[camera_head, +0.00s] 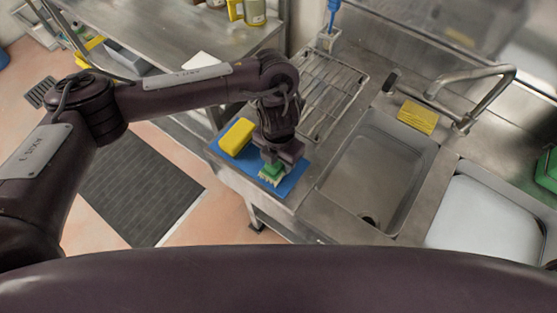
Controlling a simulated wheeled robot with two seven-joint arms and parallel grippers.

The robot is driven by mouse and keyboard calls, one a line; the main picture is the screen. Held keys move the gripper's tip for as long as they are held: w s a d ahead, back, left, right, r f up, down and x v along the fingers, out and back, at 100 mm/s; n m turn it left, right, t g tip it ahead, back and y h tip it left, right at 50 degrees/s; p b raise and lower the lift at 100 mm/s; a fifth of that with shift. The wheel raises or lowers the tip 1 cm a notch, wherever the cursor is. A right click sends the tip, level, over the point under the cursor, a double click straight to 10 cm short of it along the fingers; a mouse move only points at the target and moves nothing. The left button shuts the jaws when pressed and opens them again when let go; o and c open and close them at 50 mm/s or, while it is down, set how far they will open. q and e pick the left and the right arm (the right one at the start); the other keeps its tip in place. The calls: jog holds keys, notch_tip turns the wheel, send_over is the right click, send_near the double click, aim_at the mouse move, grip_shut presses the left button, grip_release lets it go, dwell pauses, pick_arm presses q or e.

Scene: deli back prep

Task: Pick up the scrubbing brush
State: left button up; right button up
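The scrubbing brush (271,173) has a green back and pale bristles. It is on the blue mat (291,181) at the front left corner of the steel counter. My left gripper (277,160) points down right at the brush from above, its fingers against or just over the green back. The gripper and wrist hide part of the brush, and I cannot tell if the fingers are closed on it. My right gripper is not in view.
A yellow sponge (237,136) lies on the mat, left of the gripper. A wire rack (325,90) is behind. An empty sink basin (375,170) with a faucet (478,95) is to the right, with a yellow sponge (417,117) at its back edge.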

pick_arm(q)
jog(key=c, duration=0.5)
notch_tip(320, 180, up, 20)
jog(key=shift+b, duration=0.75)
jog(key=o, duration=0.3)
jog(key=shift+c, duration=0.7)
